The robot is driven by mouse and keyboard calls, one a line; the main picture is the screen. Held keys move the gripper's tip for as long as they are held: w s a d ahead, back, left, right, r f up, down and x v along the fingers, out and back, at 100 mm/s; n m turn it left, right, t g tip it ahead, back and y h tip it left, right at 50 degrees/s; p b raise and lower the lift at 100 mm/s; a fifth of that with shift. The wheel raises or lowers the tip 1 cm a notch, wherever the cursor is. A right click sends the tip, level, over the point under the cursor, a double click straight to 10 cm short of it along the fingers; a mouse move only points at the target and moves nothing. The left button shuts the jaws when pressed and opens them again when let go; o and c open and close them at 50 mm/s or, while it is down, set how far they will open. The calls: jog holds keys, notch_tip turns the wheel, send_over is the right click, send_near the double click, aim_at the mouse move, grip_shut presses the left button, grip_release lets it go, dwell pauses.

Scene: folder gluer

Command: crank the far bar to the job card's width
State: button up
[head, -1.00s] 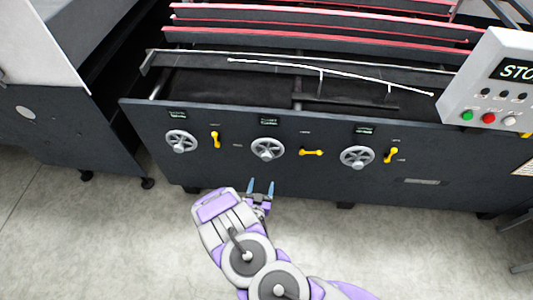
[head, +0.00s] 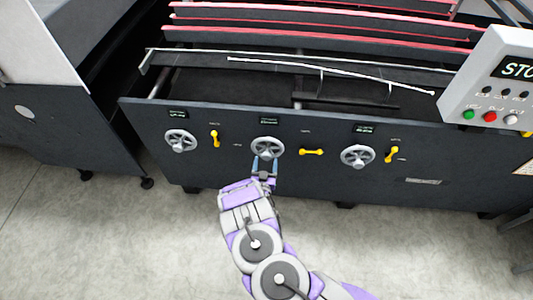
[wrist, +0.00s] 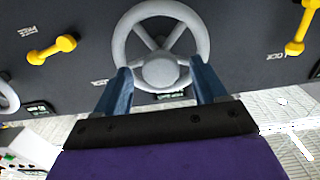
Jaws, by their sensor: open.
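Three grey handwheels are on the dark front panel: a left one (head: 180,141), a middle one (head: 267,149) and a right one (head: 357,157). Each has a small display above it, too small to read, and a yellow lever to its right. The middle lever (head: 311,152) lies level; the left lever (head: 215,139) and right lever (head: 391,154) stand near upright. My gripper (head: 264,164) is open at the lower edge of the middle wheel. In the wrist view its blue fingers (wrist: 160,88) stand either side of that wheel's hub (wrist: 160,70). I cannot tell whether they touch. No job card is identifiable.
Above the panel are long dark bars, several with red edges (head: 320,41), and a thin white curved rod (head: 330,73). A control box (head: 492,90) with buttons and a "STO" display is at the right. Grey floor (head: 120,240) is clear in front.

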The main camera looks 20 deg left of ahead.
aim_at(267, 151)
jog(key=shift+b+x, duration=0.4)
jog(key=shift+x, duration=2.4)
jog(key=shift+s, duration=0.1)
jog(key=shift+c, duration=0.4)
grip_shut()
